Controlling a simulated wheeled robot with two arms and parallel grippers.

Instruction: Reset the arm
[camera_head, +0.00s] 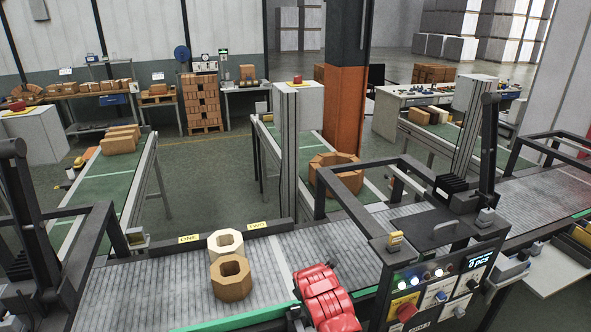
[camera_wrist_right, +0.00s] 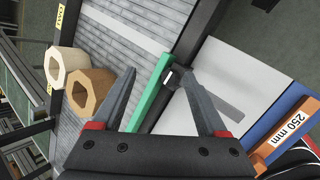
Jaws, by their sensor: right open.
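My right arm (camera_head: 328,300) shows as red links at the front edge of the conveyor in the head view. My right gripper (camera_wrist_right: 161,78) is in the right wrist view, its two dark fingers spread wide with nothing between them. A tan ring-shaped brick (camera_head: 231,278) stands on the conveyor left of the arm; it also shows in the right wrist view (camera_wrist_right: 97,88), left of the fingers and apart from them. A cream ring-shaped brick (camera_head: 225,242) stands right behind the tan one and shows in the wrist view (camera_wrist_right: 62,63). My left gripper is not in view.
The grey conveyor (camera_head: 130,293) runs across the front, with a green front edge. A control panel (camera_head: 436,285) with buttons stands right of the arm. Dark machine frames rise at the left and right. A white board (camera_wrist_right: 235,80) lies beyond the green edge in the wrist view.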

